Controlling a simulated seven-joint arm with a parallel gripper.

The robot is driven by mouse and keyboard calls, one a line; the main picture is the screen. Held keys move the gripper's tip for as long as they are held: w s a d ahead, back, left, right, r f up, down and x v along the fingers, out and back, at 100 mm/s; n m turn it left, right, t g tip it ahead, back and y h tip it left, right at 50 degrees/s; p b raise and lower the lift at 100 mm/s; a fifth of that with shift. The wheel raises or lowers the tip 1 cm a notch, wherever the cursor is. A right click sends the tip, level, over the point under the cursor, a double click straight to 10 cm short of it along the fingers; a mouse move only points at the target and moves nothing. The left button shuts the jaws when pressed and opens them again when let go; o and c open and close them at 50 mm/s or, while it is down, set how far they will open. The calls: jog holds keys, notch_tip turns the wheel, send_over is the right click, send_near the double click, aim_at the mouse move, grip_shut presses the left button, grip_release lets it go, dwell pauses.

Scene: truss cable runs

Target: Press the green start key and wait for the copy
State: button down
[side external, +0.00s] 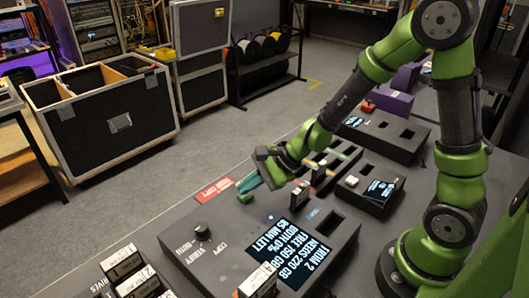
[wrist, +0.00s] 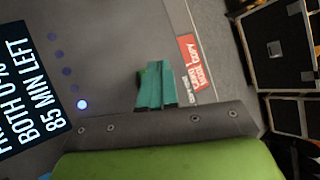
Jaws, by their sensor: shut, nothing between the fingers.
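The copy station (side external: 185,245) is a dark box with a lit screen (side external: 283,254) reading "FROM 2", "NEEDS 220 GB", "FREE 750 GB", "BOTH 0%" and "85 MIN LEFT". The screen shows partly in the wrist view (wrist: 25,90). A black knob (side external: 202,230) is marked COPY, VERIFY and BOTH. My gripper (side external: 246,193) is shut and empty, with teal fingertips low over the box's far edge, beside the red label (side external: 217,189). The fingertips also show in the wrist view (wrist: 155,85). I cannot make out the green start key apart from them; contact is unclear.
White-labelled cartridges (side external: 122,262) stand at the front left, and another (side external: 258,282) stands before the screen. Beyond are a smaller device (side external: 372,188) and a larger dark box (side external: 385,133). A blue light (wrist: 82,104) glows on the station in the wrist view.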

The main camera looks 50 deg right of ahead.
aim_at(250, 197)
jog(key=shift+r, duration=0.5)
jog(key=shift+r, duration=2.5)
jog(key=shift+s+a+f+n, duration=0.1)
jog(key=shift+s+n, duration=0.15)
jog(key=shift+n, duration=0.05)
jog(key=s+d+r+n+h, duration=0.2)
jog(key=s+d+r+n, duration=0.1)
jog(key=s+r+n, duration=0.2)
jog(key=s+d+r+n+h, duration=0.2)
jog(key=s+d+r+n, duration=0.2)
jog(key=s+n, duration=0.5)
jog(key=v, duration=0.2)
jog(key=shift+s+a+r, duration=0.2)
jog(key=shift+s+a, duration=0.05)
